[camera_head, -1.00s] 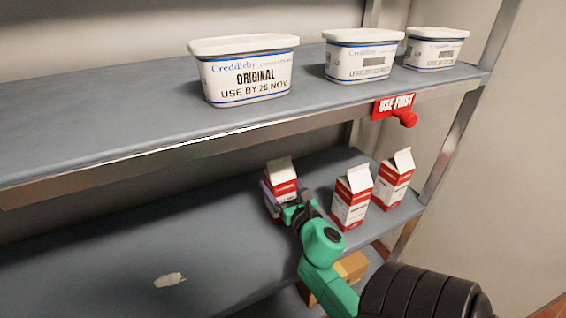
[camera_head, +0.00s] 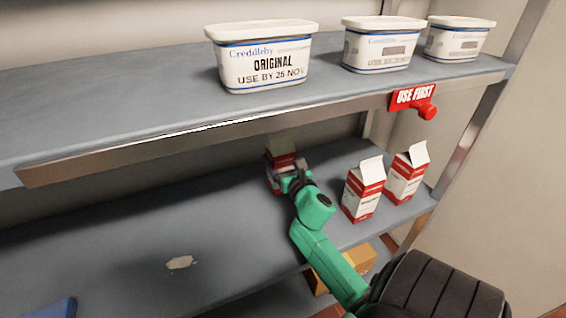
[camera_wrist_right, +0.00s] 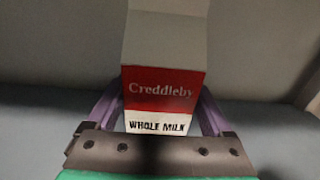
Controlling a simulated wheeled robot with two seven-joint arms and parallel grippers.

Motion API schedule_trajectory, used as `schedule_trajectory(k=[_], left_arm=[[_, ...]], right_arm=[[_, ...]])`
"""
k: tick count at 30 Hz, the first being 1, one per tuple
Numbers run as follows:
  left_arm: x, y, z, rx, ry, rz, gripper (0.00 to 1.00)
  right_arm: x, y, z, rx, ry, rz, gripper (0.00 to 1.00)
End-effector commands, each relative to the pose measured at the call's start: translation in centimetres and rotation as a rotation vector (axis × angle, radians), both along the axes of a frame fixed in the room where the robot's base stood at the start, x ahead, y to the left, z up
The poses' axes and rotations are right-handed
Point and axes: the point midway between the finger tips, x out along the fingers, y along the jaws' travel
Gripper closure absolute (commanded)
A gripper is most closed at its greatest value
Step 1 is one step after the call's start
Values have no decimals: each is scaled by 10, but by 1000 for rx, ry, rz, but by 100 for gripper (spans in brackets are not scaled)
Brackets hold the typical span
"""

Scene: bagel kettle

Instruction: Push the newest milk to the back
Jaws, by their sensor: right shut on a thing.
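A red and white milk carton (camera_head: 281,152) stands on the lower shelf, toward its back. It also shows in the right wrist view (camera_wrist_right: 165,85), reading "Creddleby WHOLE MILK", upright between the fingers. My right gripper (camera_head: 277,172) is shut on it; its purple fingers flank the carton in the wrist view (camera_wrist_right: 160,118). Two more red and white cartons, one nearer (camera_head: 363,190) and one further right (camera_head: 407,174), stand at the right end of the same shelf. Any dates on the cartons are not readable. My left gripper is not in view.
The upper shelf (camera_head: 130,131) overhangs the carton and holds three white tubs, the nearest (camera_head: 262,57) marked "USE BY 25 NOV". A red "USE FIRST" sign (camera_head: 411,97) hangs on its edge.

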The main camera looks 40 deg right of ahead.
Motion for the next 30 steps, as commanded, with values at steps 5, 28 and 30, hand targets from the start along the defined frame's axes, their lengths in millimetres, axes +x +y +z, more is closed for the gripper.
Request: schedule_trajectory(k=[5, 28, 30], left_arm=[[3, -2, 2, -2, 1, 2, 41], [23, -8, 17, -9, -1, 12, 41], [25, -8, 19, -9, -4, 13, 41]], right_arm=[[13, -4, 3, -3, -8, 3, 100], [67, -23, 3, -3, -8, 2, 100], [72, -25, 3, -5, -8, 2, 100]])
